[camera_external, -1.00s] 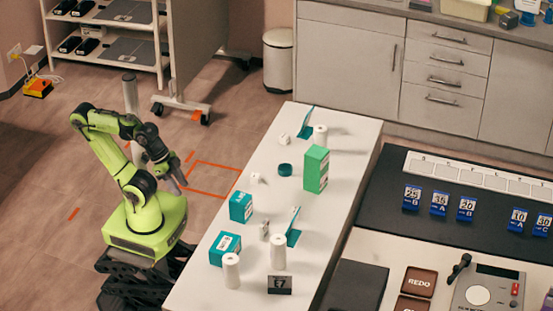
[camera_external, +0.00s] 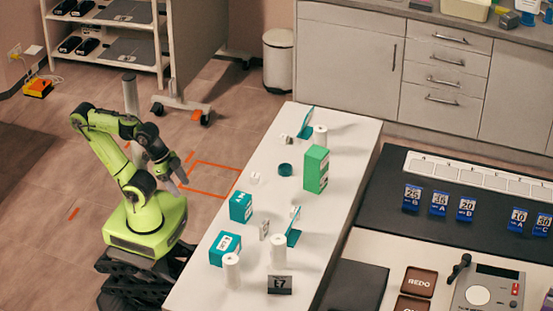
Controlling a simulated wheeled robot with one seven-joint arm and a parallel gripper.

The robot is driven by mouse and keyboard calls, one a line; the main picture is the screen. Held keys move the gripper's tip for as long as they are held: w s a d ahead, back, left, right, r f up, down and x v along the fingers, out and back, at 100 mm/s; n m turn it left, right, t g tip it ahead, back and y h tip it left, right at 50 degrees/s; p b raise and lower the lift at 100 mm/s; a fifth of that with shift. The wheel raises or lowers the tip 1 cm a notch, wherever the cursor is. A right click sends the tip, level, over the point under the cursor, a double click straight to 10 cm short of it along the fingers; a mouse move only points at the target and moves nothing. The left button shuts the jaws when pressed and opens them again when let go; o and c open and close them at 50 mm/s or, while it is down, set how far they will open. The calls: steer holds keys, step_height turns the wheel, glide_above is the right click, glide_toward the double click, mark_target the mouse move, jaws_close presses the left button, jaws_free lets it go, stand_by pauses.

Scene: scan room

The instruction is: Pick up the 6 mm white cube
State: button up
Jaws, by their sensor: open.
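Small white blocks stand on the white bench (camera_external: 215,285). One small white block (camera_external: 256,178) is at the bench's left side, level with the round teal lid. Another small white block (camera_external: 285,138) is near the far end, and a taller pale one (camera_external: 264,230) stands near the front. Their size marks are too small to read, so I cannot tell which is the 6 mm cube. My gripper (camera_external: 181,179) is open and empty, left of the bench and apart from every block, pointing down and to the right.
Two teal boxes (camera_external: 241,207) (camera_external: 225,249) line the bench's left edge. A green box (camera_external: 316,169), a round teal lid (camera_external: 285,169), white cylinders (camera_external: 278,251) and a dark E7 sign (camera_external: 279,285) also stand there. A dark worktop (camera_external: 375,215) lies to the right.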

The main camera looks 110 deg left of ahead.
mark_target(282, 138)
steer(key=w+a+r+m+g+y+p, duration=0.1)
steer(key=w+a+m+y+p, duration=0.2)
steer(key=w+a, duration=0.3)
steer(key=w+a+r+m+g+y+p, duration=0.1)
steer(key=w+a+r+m+y+p, duration=0.1)
steer(key=w+a+m+p, duration=0.3)
steer(key=w+a+r+m+g+y+p, duration=0.1)
steer(key=w+a+m+y+p, duration=0.3)
steer(key=w+a, duration=0.4)
steer(key=shift+a+r+m+g+y, duration=0.15)
steer(key=shift+r+m+g+y, duration=0.15)
steer(key=shift+r, duration=0.05)
steer(key=w+a+m+y+p, duration=0.1)
steer(key=m, duration=0.1)
steer(key=w+a+m+y+p, duration=0.1)
steer(key=a+m+y, duration=0.1)
steer(key=m, duration=0.1)
steer(key=shift+w+a+p, duration=0.1)
steer(key=shift+w+p, duration=0.2)
steer(key=shift+w+a+m+y, duration=0.25)
steer(key=shift+m+y, duration=0.15)
steer(key=shift+m, duration=0.2)
steer(key=shift+a+f+m+g, duration=0.2)
steer(key=shift+a+m+g, duration=0.1)
steer(key=b+x, duration=0.3)
steer(key=x, duration=1.2)
steer(key=shift+w+a+f, duration=0.1)
steer(key=shift+a+f, duration=0.05)
steer(key=shift+f, duration=0.05)
steer(key=c, duration=1)
